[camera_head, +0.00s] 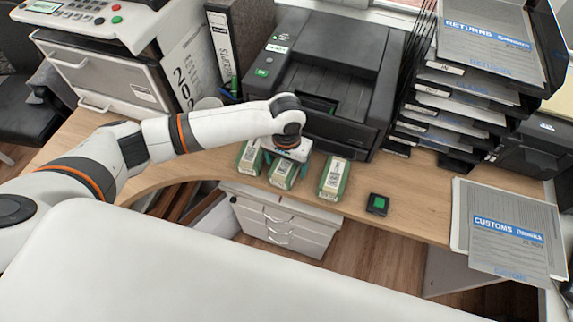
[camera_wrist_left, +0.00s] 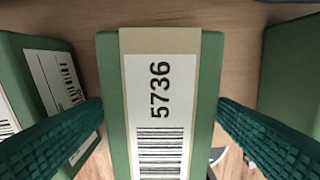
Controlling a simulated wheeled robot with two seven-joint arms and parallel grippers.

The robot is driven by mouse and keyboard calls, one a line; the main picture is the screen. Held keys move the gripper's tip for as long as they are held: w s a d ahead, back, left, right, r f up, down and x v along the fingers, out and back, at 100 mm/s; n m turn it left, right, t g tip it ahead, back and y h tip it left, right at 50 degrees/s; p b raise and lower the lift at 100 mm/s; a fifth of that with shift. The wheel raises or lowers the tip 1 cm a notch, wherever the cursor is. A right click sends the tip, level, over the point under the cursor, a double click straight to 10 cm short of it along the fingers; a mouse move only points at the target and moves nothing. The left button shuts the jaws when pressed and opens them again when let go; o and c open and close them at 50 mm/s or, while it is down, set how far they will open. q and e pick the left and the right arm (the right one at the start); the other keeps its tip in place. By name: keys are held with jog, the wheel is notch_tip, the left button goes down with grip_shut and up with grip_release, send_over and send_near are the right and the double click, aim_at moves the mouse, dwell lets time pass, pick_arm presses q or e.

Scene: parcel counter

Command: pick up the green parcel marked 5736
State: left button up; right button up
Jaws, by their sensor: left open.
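The green parcel marked 5736 (camera_wrist_left: 210,75) stands in the middle of the left wrist view, its white label with number and barcode facing the camera. In the head view it appears to be the middle one of three green parcels (camera_head: 281,175) near the counter's front edge. My left gripper (camera_head: 292,153) is over it, partly hidden by my wrist. In the left wrist view my open left gripper (camera_wrist_left: 161,108) has one green ribbed finger on each side of the parcel, with small gaps visible. My right gripper is not in view.
Another green parcel (camera_head: 250,157) stands close on the left and one (camera_head: 333,180) on the right. A black printer (camera_head: 335,75) is behind. A small dark device (camera_head: 377,204) lies to the right on the wooden counter (camera_head: 415,190). Document trays (camera_head: 450,105) stand at the right.

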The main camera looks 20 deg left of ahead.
pick_arm(q)
jog(key=shift+f, duration=0.5)
jog(key=c, duration=1.2)
jog(key=shift+r, duration=0.15)
